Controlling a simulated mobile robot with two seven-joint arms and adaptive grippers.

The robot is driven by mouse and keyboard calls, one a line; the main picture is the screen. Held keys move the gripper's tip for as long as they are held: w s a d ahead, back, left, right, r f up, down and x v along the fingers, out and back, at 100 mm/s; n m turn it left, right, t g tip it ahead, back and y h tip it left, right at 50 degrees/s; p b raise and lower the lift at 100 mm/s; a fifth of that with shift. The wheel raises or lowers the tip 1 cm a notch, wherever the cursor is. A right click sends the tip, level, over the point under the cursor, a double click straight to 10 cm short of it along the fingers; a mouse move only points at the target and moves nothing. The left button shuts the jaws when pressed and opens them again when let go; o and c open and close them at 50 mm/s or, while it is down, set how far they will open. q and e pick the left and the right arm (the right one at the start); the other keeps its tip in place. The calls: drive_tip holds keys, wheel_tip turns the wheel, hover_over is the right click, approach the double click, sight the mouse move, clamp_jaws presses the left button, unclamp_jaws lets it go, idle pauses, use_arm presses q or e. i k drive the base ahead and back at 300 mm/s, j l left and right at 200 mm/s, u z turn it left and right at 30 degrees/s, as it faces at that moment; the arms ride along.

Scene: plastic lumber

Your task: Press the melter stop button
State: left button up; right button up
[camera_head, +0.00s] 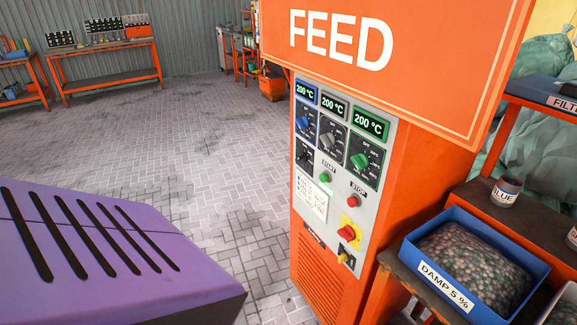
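The orange machine (318,275) with a FEED sign stands right of centre. Its grey control panel (322,225) faces left and toward me. A red button (353,201) sits just below a small STOP label (358,188). A green button (325,177) is to its upper left, under another small label. Below the red button is a larger red knob (347,232) on a yellow plate. I cannot tell whether the red button is pressed in. Neither of my grippers shows in this view.
A purple slotted housing (110,262) fills the lower left. A blue tray (415,260) labelled DAMP 5 % holds pellets on a bench at the lower right. A BLUE jar (506,191) stands behind it. The paved floor (190,140) left of the machine is clear.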

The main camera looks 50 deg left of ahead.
sight(352, 201)
drive_tip(key=u, duration=1.25)
